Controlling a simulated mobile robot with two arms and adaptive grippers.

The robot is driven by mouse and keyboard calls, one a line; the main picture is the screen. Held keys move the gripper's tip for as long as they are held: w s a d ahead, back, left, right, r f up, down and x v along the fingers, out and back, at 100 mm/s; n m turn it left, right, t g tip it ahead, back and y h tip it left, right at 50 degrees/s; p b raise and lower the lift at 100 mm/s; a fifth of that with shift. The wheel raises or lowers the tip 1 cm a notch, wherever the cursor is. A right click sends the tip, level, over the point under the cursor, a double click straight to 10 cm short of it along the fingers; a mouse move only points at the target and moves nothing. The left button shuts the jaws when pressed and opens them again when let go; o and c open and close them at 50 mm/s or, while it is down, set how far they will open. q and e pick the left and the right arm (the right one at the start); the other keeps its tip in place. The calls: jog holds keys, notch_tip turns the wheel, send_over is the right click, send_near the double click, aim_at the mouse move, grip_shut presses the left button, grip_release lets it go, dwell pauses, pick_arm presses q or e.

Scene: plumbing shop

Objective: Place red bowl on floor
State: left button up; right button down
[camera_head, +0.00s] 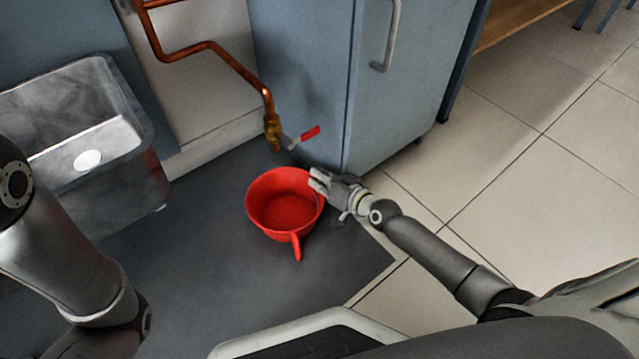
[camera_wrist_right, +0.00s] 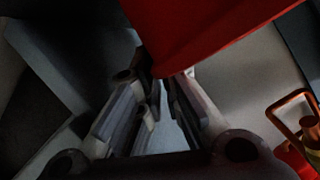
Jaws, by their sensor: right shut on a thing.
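The red bowl (camera_head: 285,205) is round with a handle pointing toward me. In the head view it is over the dark mat, below the copper pipe; I cannot tell whether it touches the mat. My right gripper (camera_head: 322,184) is shut on the bowl's right rim. In the right wrist view the red bowl wall (camera_wrist_right: 200,35) fills the top, and the fingers (camera_wrist_right: 165,90) of the right gripper meet its edge. My left arm comes in at the left of the head view; its gripper is not in view.
A copper pipe (camera_head: 212,47) with a brass valve and red lever (camera_head: 303,136) is just above the bowl. A blue-grey cabinet (camera_head: 305,75) stands behind. A metal sink (camera_head: 75,120) is at the left. The dark mat (camera_head: 200,270) has free room in front; light floor tiles (camera_head: 540,190) lie right.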

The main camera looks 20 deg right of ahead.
jog(key=c, duration=1.6)
grip_release()
jog(key=shift+s, duration=0.1)
jog(key=shift+p+v, duration=2.8)
jog(key=shift+v, duration=3.15)
jog(key=shift+r, duration=0.1)
